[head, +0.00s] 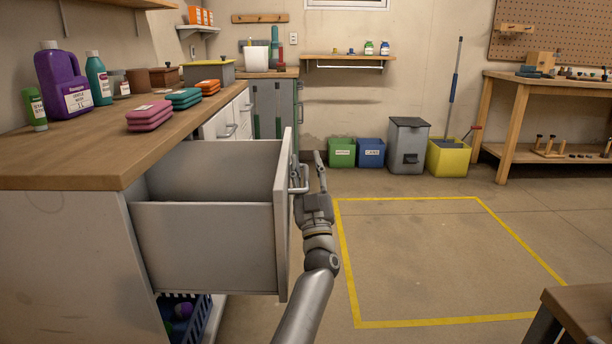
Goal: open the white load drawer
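The white load drawer (205,245) is pulled far out of the wood-topped cabinet at the left. Its side wall and front panel edge face me, and the part of its inside that shows looks empty. Its metal bar handle (305,178) is on the outer face of the front panel. My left gripper (307,166) is at this handle, with its fingers pointing away from me. The fingers look spread, with the handle beside or between them; contact is not clear. My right gripper is not in view.
On the wooden counter (95,150) stand a purple jug (62,82), bottles and stacked colored sponges or cases. A blue basket (190,318) sits below the drawer. The yellow-outlined floor (440,260) at the right is clear. A table corner (585,310) shows at lower right.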

